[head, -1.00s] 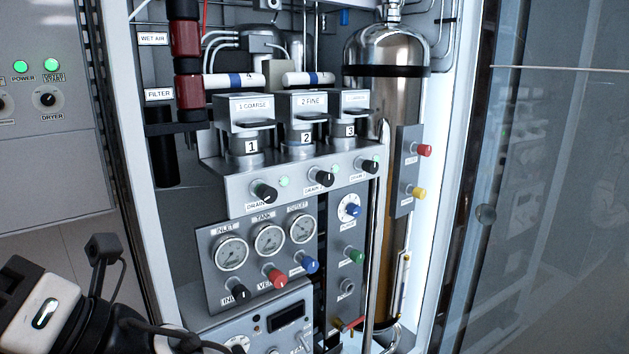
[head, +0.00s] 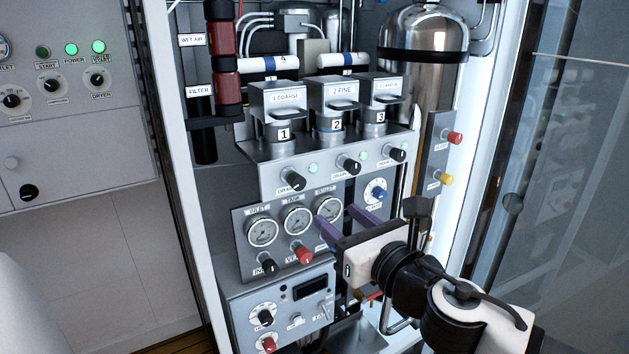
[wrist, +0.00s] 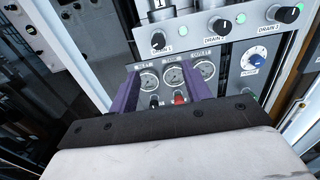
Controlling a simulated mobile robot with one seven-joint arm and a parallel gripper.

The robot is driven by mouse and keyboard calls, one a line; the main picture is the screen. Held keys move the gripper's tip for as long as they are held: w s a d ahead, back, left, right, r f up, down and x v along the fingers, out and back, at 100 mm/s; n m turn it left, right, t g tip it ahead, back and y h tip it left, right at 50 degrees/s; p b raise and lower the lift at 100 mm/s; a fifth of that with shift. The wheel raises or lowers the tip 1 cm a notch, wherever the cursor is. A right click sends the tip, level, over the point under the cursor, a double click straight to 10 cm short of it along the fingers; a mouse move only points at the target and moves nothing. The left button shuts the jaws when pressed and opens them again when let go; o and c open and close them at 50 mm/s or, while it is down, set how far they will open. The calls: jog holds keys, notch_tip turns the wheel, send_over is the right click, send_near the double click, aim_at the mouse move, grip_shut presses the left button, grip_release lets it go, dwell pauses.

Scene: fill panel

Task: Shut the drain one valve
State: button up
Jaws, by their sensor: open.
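The drain one valve is a black knob (head: 293,180) at the left of the row of drain knobs, below canister 1, with a green light beside it. It also shows in the wrist view as the black knob (wrist: 158,41) over the DRAIN 1 label. My gripper (head: 338,213) is in front of the gauge panel, below and to the right of that knob, apart from it. In the wrist view its two purple fingers (wrist: 158,88) are spread with nothing between them.
Two more black drain knobs (head: 350,165) sit to the right on the same bracket. Below are several gauges (head: 263,232) and a red knob (head: 301,254). A blue dial (head: 377,191) is right of the gauges. A glass door (head: 570,150) stands open at the right.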

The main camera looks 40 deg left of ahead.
aim_at(300, 185)
jog(key=p+x, duration=0.4)
jog(key=x, duration=0.7)
jog(key=shift+a+r, duration=0.15)
jog(key=shift+a, duration=0.25)
jog(key=shift+p+x, duration=0.4)
jog(key=shift+x, duration=0.45)
jog(key=c, duration=1)
